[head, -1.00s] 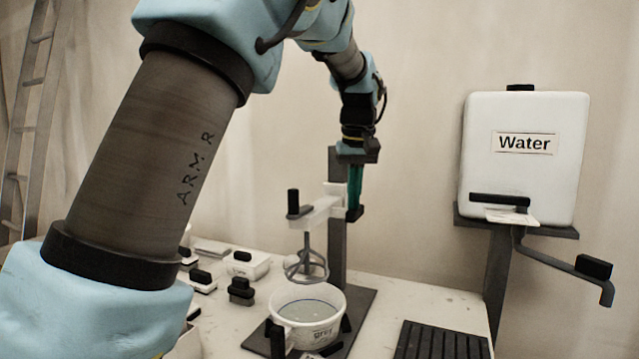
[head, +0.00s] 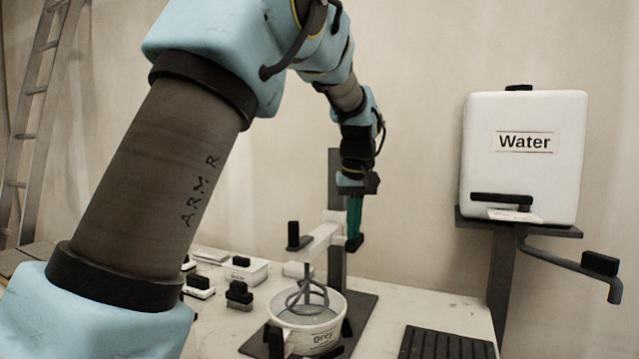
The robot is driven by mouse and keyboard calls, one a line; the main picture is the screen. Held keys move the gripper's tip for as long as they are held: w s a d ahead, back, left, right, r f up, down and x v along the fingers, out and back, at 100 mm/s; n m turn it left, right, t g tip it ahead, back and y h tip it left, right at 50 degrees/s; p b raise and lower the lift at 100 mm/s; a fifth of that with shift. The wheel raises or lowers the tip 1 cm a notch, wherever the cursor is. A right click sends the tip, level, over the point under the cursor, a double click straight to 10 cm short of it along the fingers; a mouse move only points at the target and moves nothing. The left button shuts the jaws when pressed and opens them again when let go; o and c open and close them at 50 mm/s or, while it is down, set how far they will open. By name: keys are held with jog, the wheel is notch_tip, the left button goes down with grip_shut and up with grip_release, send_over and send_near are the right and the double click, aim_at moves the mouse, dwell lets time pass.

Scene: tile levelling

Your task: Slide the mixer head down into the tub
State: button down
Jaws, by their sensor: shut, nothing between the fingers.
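The mixer head (head: 315,240) is a white arm on a dark upright post (head: 335,180), with a black knob on its left end. Its grey wire whisk (head: 306,294) hangs down with its lower loops inside the rim of the tub. The white tub (head: 318,333), labelled "Grey", stands on a dark base plate between black holders. My gripper (head: 354,245) points down at the right side of the mixer head, by the post. Its green fingers are shut with nothing between them. Whether they touch the mixer head I cannot tell.
A white water tank (head: 525,165) with a lever tap stands on a bracket at the right. A black ribbed mat (head: 440,343) lies at the front right. Several small boxes and black-handled blocks sit left of the tub. A ladder leans at the far left.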

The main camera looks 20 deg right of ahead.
aim_at(353, 253)
jog(key=shift+f+b, duration=1.5)
jog(key=shift+f, duration=1.6)
notch_tip(353, 253, up, 9)
jog(key=p, duration=0.8)
jog(key=shift+r+p, duration=0.2)
jog(key=shift+p, duration=0.2)
jog(key=shift+f, duration=0.1)
